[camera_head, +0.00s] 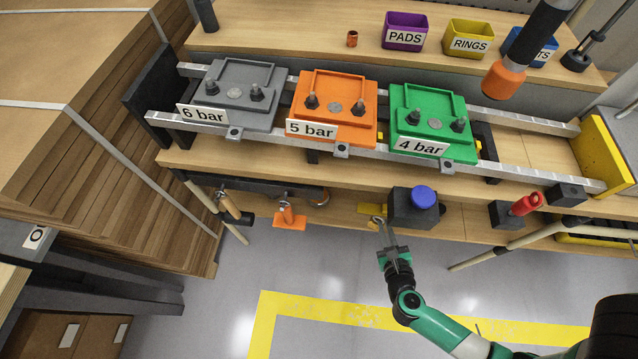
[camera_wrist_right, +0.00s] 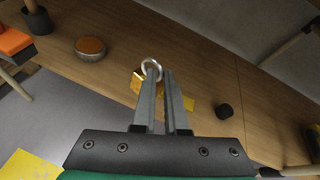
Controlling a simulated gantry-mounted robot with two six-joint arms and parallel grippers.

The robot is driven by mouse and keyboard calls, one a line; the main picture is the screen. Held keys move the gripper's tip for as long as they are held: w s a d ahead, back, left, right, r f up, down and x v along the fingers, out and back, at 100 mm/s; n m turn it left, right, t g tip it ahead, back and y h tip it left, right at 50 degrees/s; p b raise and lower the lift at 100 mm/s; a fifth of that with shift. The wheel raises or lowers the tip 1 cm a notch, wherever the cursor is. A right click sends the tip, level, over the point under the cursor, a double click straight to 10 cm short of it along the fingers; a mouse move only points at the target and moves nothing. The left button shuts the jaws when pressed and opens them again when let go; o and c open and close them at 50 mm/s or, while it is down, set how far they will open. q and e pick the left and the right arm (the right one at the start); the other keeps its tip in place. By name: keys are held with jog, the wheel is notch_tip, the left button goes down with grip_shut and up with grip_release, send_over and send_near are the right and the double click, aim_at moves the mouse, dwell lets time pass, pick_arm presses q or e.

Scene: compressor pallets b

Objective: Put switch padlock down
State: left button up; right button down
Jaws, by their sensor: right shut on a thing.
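The switch padlock (camera_head: 377,221) is small and brass-coloured. In the right wrist view its silver shackle ring (camera_wrist_right: 151,67) stands at the fingertips, with part of the brass body (camera_wrist_right: 138,84) showing beside and behind the left finger. My right gripper (camera_head: 384,233) is shut on the padlock at the front edge of the lower wooden shelf. A flat yellow patch (camera_head: 371,209) lies on the shelf just behind the padlock. I cannot tell whether the padlock touches it. My left gripper is not in view.
A dark box with a blue knob (camera_head: 424,197) stands right of my gripper, and a red-handled switch (camera_head: 526,204) farther right. An orange part (camera_head: 289,218) is to the left. Above, grey, orange (camera_head: 336,83) and green pallets sit on metal rails. A dark tool with an orange end (camera_head: 504,80) hangs upper right.

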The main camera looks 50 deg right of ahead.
notch_tip(320, 180, down, 4)
jog(key=b, duration=1.1)
send_over(372, 199)
notch_tip(372, 199, down, 8)
jog(key=shift+r, duration=0.1)
jog(key=shift+s+r, duration=0.1)
jog(key=shift+r, duration=0.05)
jog(key=c, duration=0.9)
grip_release()
jog(key=shift+c, duration=0.2)
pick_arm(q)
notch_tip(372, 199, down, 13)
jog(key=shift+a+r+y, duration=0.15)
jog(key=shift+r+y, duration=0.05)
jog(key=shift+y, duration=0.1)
